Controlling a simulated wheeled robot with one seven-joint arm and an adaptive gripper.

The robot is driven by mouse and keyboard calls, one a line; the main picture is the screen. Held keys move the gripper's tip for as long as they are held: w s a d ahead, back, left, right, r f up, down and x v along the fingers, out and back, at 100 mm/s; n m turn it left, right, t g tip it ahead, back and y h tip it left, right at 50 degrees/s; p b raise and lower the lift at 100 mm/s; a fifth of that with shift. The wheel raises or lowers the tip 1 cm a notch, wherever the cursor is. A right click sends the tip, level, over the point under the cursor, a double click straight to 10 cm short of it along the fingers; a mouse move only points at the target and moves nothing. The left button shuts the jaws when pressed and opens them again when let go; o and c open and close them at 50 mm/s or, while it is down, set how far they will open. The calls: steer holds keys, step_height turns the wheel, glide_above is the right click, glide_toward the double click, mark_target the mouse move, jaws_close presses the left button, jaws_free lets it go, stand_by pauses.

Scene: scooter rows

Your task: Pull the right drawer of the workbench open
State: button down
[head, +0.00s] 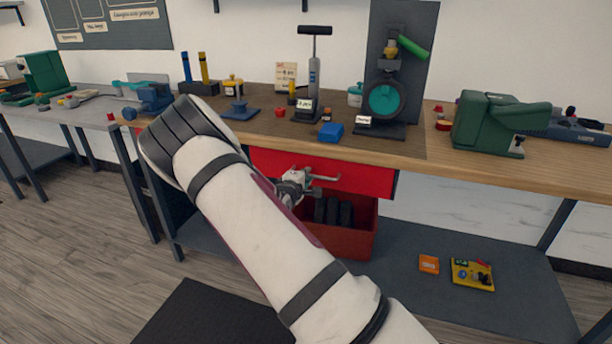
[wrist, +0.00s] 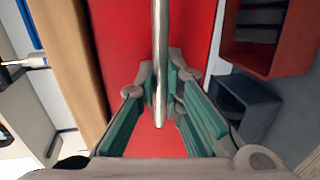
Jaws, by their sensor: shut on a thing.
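The red drawer (head: 355,171) sits under the front edge of the wooden workbench (head: 440,160). Its front looks about level with the worktop edge, and no drawer interior shows. A grey bar handle (head: 324,178) stands out from the drawer front. In the wrist view the handle (wrist: 161,50) runs between my fingers, with the red drawer front (wrist: 118,50) behind it. My gripper (head: 296,186) is shut on the handle; its teal-padded fingers also show in the wrist view (wrist: 162,88). My arm hides the bench front to the left of the drawer.
A red bin (head: 345,243) with dark items stands below the drawer on the grey lower shelf (head: 405,295). An orange box (head: 429,264) and a yellow tray (head: 473,274) lie to its right. Several tools crowd the worktop. A dark mat (head: 210,318) lies on the floor in front.

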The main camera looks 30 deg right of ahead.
steer(key=f+p+v, duration=0.2)
steer(key=p+v, duration=0.1)
steer(key=v, duration=1)
steer(key=a+f+p+v, duration=0.1)
steer(key=f+p+v, duration=0.2)
steer(key=v, duration=1)
steer(key=s+f+p+v, duration=0.1)
steer(key=f+p+v, duration=0.2)
steer(key=v, duration=1.1)
steer(key=shift+a+f+p, duration=0.25)
steer(key=shift+f+p, duration=0.05)
steer(key=shift+p, duration=0.45)
steer(key=c, duration=1.7)
jaws_free()
steer(key=v, duration=1.2)
steer(key=shift+w, duration=0.1)
